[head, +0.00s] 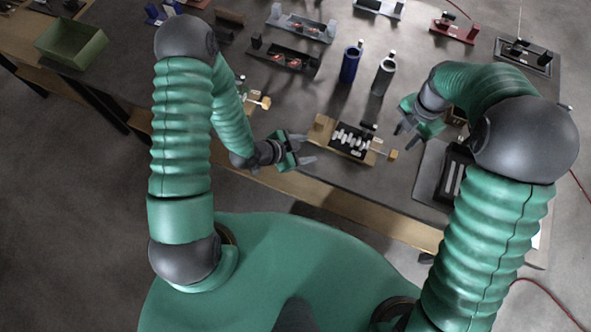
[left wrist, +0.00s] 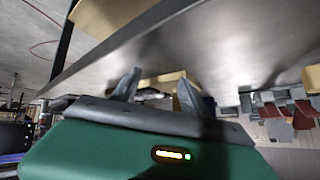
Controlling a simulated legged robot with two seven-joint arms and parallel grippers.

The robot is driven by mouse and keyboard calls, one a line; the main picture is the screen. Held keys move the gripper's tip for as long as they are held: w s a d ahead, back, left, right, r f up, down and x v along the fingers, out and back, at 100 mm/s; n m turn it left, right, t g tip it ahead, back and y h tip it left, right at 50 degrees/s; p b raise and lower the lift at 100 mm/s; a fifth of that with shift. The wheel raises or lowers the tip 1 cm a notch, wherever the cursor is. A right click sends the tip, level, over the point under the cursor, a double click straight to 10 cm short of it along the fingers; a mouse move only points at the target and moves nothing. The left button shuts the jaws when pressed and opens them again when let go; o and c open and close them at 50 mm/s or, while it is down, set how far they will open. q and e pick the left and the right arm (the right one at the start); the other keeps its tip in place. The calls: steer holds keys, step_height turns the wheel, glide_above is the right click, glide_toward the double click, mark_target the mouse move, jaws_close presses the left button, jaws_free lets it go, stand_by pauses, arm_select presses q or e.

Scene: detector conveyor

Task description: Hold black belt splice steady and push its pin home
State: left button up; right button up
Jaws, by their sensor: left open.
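The black belt splice (head: 352,141), with white teeth-like pieces across it, lies between wooden blocks near the table's front edge. A pin with a tan block-like end (head: 393,154) sticks out at its right. My left gripper (head: 306,149) is open and empty, left of the splice and apart from it. In the left wrist view its two grey fingers (left wrist: 158,92) stand apart, with a wooden block (left wrist: 168,78) beyond them; the splice itself is unclear there. My right gripper (head: 402,124) hangs right of the splice, apart from it; its finger gap is unclear.
A blue cylinder (head: 350,63) and a grey cylinder (head: 384,75) stand behind the splice. Trays with red parts (head: 290,60) lie further back. A green bin (head: 71,44) is at the far left. A dark slotted case (head: 454,178) lies right, partly behind my right arm.

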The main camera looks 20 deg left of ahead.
arm_select(q)
steer(key=d+t+h, duration=0.1)
steer(key=s+d+t, duration=0.1)
steer(key=d, duration=0.1)
steer(key=d+h, duration=0.1)
steer(key=shift+s+d+f+t+h, duration=0.15)
steer(key=shift+s+f+t+h, duration=0.15)
steer(key=shift+s+t, duration=0.1)
steer(key=shift+s+n+t, duration=0.5)
steer(key=shift+n+t, duration=0.2)
steer(key=shift+t, duration=0.2)
steer(key=s+a+r+n+t+y, duration=0.1)
steer(key=s+a+n+t+y, duration=0.3)
steer(key=s+n+t+y, duration=0.3)
steer(key=n+g, duration=0.1)
glide_toward(319, 129)
steer(key=w, duration=1)
steer(key=shift+d, duration=0.4)
